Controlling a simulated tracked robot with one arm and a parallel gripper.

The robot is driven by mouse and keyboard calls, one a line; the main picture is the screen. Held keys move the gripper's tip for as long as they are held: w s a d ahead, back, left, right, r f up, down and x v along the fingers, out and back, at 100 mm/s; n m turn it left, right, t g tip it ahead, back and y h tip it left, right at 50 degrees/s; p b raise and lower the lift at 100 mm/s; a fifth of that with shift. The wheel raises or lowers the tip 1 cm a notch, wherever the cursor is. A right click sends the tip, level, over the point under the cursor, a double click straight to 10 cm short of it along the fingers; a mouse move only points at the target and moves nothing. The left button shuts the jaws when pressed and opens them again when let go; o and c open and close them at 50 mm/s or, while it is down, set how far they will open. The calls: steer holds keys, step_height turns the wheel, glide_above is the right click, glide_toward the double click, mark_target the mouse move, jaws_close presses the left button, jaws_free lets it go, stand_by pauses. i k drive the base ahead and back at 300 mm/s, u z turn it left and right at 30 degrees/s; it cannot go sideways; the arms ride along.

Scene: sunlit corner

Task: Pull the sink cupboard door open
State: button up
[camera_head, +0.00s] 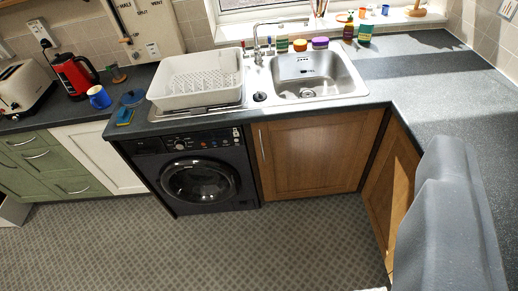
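The sink cupboard door (315,158) is a brown wooden panel under the sink, right of the washing machine. It looks shut, flush with the cupboard front. Its slim upright metal handle (262,145) is near the door's left edge. A large grey part of my gripper (450,215) fills the lower right of the picture, close to the camera. It is well to the right of the handle and apart from the door. Its fingertips cannot be made out, and nothing is seen held. It hides part of the right-hand worktop and cupboards.
A black washing machine (200,178) stands left of the door. Another wooden cupboard front (390,185) meets it at the right corner. The worktop (420,98) overhangs the doors and carries a dish rack (198,82). The patterned floor (240,245) in front is clear.

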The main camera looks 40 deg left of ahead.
mark_target(319, 155)
steer(key=u, duration=0.05)
steer(key=i, duration=1)
steer(key=z, duration=0.05)
